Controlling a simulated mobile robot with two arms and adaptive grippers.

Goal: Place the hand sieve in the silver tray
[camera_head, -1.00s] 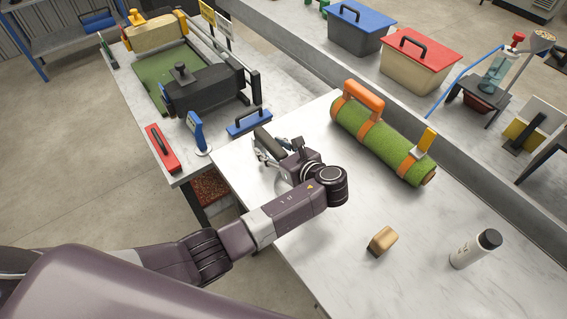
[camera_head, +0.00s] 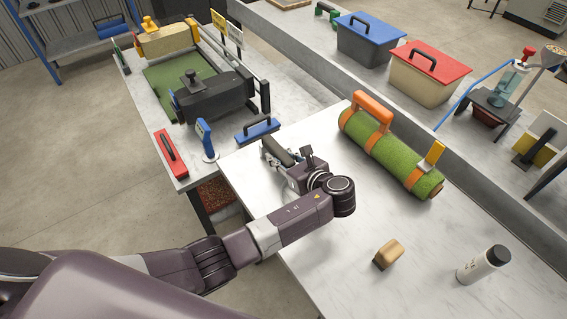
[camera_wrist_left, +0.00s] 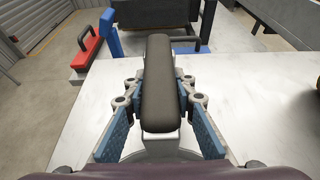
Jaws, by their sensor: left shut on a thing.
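My left gripper (camera_wrist_left: 160,105) is shut on a thick dark handle (camera_wrist_left: 160,85), which I take to be that of the hand sieve. Its two blue-padded fingers press the handle from both sides. A pale metal part shows below the handle, and the rest is hidden by my wrist. In the head view the left gripper (camera_head: 283,160) is over the left part of the near white table, with the dark handle (camera_head: 276,151) pointing away. I cannot tell whether the held thing touches the table. No silver tray can be made out. My right gripper is out of view.
A green turf roll (camera_head: 385,150) with orange straps lies on the white table (camera_head: 335,235). Beyond the left edge are a red tool (camera_head: 171,153) and a blue-handled tool (camera_head: 257,130). The table's middle is clear.

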